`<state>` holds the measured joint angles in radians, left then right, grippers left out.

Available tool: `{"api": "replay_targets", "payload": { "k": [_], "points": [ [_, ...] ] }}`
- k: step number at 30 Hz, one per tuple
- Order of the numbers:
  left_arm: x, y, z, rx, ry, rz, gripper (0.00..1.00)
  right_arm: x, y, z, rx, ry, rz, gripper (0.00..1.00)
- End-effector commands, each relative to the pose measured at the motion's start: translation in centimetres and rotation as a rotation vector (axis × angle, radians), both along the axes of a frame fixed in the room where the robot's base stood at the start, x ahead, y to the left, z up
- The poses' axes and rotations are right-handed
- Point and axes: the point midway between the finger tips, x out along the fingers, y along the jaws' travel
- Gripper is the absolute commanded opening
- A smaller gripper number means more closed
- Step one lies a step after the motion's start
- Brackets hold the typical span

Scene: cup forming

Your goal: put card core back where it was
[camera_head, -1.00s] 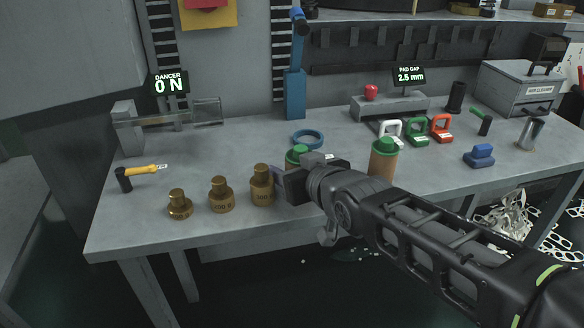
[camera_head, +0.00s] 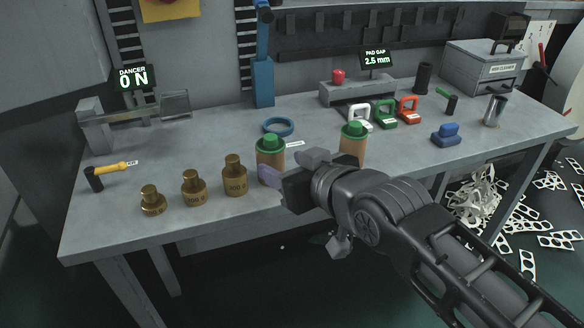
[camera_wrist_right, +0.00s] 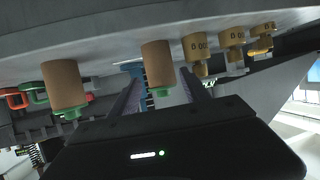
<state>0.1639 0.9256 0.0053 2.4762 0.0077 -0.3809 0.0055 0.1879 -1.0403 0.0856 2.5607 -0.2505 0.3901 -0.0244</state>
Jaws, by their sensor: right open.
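Two brown card cores with green tops stand upright on the grey bench. The left card core (camera_head: 270,162) is right beyond my right gripper (camera_head: 268,179); the other card core (camera_head: 352,146) stands to its right, partly behind my wrist. In the wrist view, which is upside down, the near core (camera_wrist_right: 158,65) appears between my two open fingers (camera_wrist_right: 160,92), and the other core (camera_wrist_right: 65,88) is left of them. The fingers look empty; I cannot tell whether they touch the core. My left gripper is not in view.
Several brass weights (camera_head: 235,176) stand left of the core. A blue ring (camera_head: 278,126) lies behind it. White, green and red handled blocks (camera_head: 385,114) and a blue block (camera_head: 446,135) are at the right. A yellow-handled tool (camera_head: 108,170) lies far left. The bench's front edge is close below.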

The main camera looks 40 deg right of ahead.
Motion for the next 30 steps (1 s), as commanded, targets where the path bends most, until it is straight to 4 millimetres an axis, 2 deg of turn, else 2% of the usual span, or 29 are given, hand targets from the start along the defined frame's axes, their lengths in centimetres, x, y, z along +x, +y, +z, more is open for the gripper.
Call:
{"api": "replay_targets", "payload": {
  "k": [3,7,30],
  "points": [
    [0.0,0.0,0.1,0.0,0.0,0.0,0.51,-1.2,0.2,0.7,0.0,-0.004,0.001,0.55],
    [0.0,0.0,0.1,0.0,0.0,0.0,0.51,-1.8,0.3,0.8,0.001,-0.001,0.001,0.55],
    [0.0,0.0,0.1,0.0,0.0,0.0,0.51,-1.8,0.3,0.8,0.0,0.0,0.001,0.55]
  ]
}}
